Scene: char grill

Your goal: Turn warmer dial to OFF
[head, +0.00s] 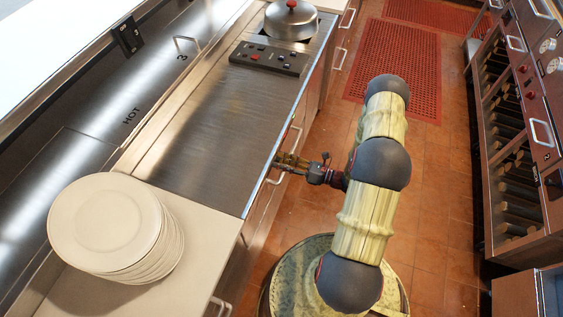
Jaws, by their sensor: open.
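My gripper (283,160) is at the front face of the left counter, just below its steel top edge. It is open, with its fingertips pointing at the counter front beside a curved metal handle (296,142). I cannot tell whether the fingers touch anything. I cannot make out the warmer dial; the counter's front face is seen steeply from above and partly hidden. A steel panel marked HOT (131,116) and 3 lies along the left side.
A stack of white plates (105,222) stands on the near counter. A black control box (268,58) and a lidded pot (291,22) are farther back. Knobs (548,45) sit on the right-hand unit. The tiled aisle floor (440,200) is clear, with red mats (397,70) behind.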

